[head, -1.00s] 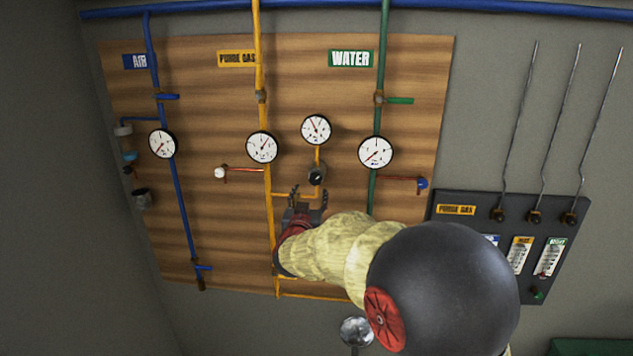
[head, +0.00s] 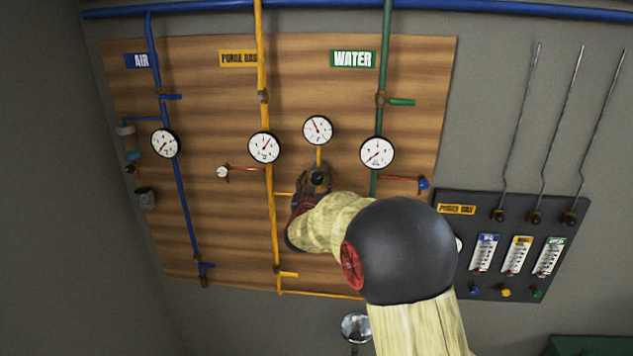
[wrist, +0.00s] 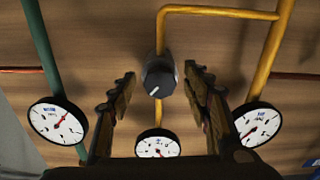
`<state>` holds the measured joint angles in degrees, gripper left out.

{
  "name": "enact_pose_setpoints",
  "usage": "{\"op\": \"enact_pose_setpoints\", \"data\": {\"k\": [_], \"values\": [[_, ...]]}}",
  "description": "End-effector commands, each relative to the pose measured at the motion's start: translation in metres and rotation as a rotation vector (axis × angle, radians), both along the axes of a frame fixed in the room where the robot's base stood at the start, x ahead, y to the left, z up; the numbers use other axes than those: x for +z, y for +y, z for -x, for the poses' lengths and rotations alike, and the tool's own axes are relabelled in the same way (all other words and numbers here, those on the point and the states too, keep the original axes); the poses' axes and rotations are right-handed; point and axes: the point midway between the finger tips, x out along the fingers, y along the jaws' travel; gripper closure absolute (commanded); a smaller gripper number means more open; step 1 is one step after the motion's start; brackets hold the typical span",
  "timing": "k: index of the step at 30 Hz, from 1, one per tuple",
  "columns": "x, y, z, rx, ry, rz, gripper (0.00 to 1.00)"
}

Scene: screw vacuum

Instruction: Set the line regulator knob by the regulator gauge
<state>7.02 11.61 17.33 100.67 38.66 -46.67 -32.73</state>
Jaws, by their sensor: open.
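The line regulator knob (head: 318,178) is dark and round, on the yellow purge gas branch below the regulator gauge (head: 318,130). In the wrist view the knob (wrist: 159,80) shows a white mark pointing to the lower left. My gripper (head: 316,173) is open, with one finger on each side of the knob. In the wrist view a gap shows between the knob and each finger of my gripper (wrist: 159,76). The regulator gauge (wrist: 158,146) is partly cut off by my gripper there. In the head view its red needle points to the upper left.
The purge gas gauge (head: 264,147) and the water gauge (head: 377,153) flank the knob. Yellow pipe and green pipe (head: 385,60) run close by. A red-stemmed white knob (head: 223,172) sits at left. A dark flowmeter panel (head: 480,285) stands at right.

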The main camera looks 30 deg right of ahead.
Motion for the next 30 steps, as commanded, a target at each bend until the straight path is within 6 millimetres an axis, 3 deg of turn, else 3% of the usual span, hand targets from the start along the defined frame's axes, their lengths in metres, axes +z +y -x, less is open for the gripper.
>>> {"op": "enact_pose_setpoints", "data": {"k": [5, 25, 30], "values": [[0.0, 0.0002, 0.0001, 0.0, 0.0, 0.0, 0.56], [0.0, 0.0005, 0.0002, 0.001, 0.0, 0.0, 0.94], [-0.0003, 0.0005, 0.0001, 0.001, -0.003, -0.004, 0.95]]}}
